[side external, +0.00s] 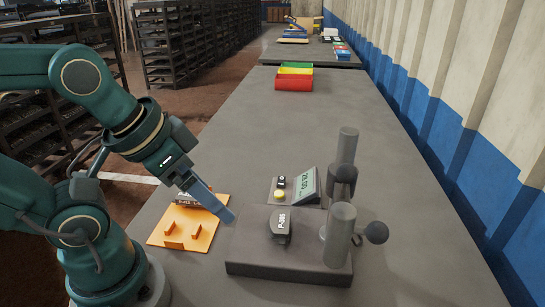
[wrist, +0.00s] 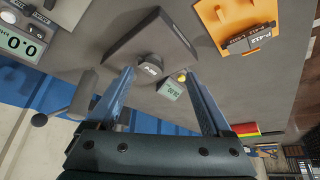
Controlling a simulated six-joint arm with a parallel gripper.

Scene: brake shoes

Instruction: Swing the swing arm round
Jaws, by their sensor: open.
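A dark grey fixture block (side external: 255,250) stands on the bench and carries a dark rounded piece (side external: 281,224) with a printed label. At its right end stands a grey cylinder (side external: 340,235) with a dark ball knob (side external: 376,232) on a short rod, apparently the swing arm. In the wrist view a cylinder (wrist: 84,92) and ball knob (wrist: 38,120) show left of the fingers. My gripper (side external: 228,214) is left of the block, above the bench, apart from the cylinder and knob. In the wrist view my gripper (wrist: 160,73) is open and nothing is held.
A digital display (side external: 308,185) with a yellow button (side external: 279,195) stands behind the block. An orange tray (side external: 165,232) with small blocks lies left of my gripper. Coloured bins (side external: 294,80) stand farther back. The middle bench is clear.

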